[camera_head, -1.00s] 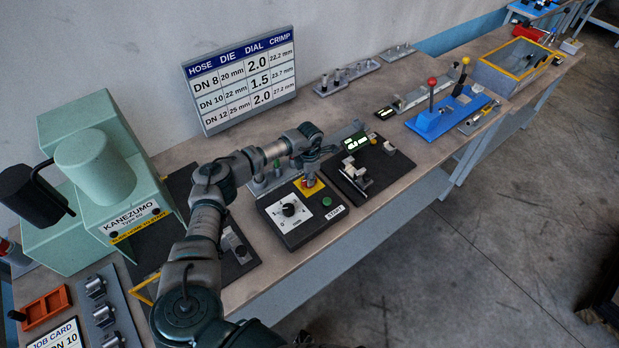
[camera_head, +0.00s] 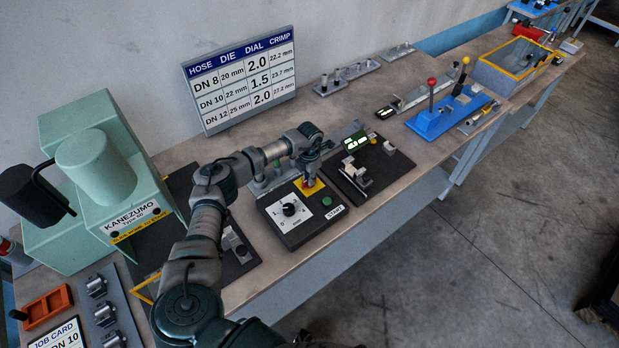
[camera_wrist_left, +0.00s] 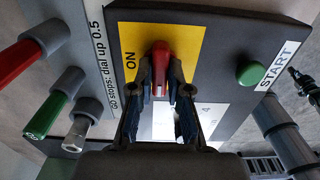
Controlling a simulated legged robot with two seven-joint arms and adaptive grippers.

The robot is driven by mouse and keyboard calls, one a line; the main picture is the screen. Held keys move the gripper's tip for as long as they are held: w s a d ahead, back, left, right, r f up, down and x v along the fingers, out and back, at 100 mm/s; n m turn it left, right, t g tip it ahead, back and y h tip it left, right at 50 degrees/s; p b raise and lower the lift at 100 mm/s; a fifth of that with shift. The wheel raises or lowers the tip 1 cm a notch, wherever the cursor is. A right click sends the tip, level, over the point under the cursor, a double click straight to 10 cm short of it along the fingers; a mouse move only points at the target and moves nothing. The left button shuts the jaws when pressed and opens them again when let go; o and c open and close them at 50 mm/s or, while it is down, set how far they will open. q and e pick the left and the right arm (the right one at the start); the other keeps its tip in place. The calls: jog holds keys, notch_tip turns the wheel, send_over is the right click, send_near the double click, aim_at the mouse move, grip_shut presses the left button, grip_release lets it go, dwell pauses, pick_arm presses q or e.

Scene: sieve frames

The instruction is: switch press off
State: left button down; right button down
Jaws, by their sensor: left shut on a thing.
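The press control box (camera_head: 300,215) is dark, with a white dial plate, a green START button (camera_head: 327,201) and a yellow switch plate (camera_head: 308,188). In the left wrist view a red switch handle (camera_wrist_left: 160,62) stands on the yellow plate (camera_wrist_left: 187,42), beside the word ON. My left gripper (camera_head: 309,183) is over the yellow plate, with its two fingers (camera_wrist_left: 160,88) on either side of the red handle and shut on it. The lower part of the switch plate is hidden by the fingers. The green press (camera_head: 100,190) stands at the left. My right gripper is not in view.
A gauge stand with a lit display (camera_head: 355,141) is right of the control box. A blue fixture with levers (camera_head: 436,120) is farther right. The bench's front edge is close to the box.

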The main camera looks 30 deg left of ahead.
pick_arm(q)
jog(key=c, duration=1.1)
grip_release()
jog(key=shift+w+a, duration=0.1)
notch_tip(320, 180, up, 12)
jog(key=shift+a+f, duration=0.1)
jog(key=shift+f, duration=0.1)
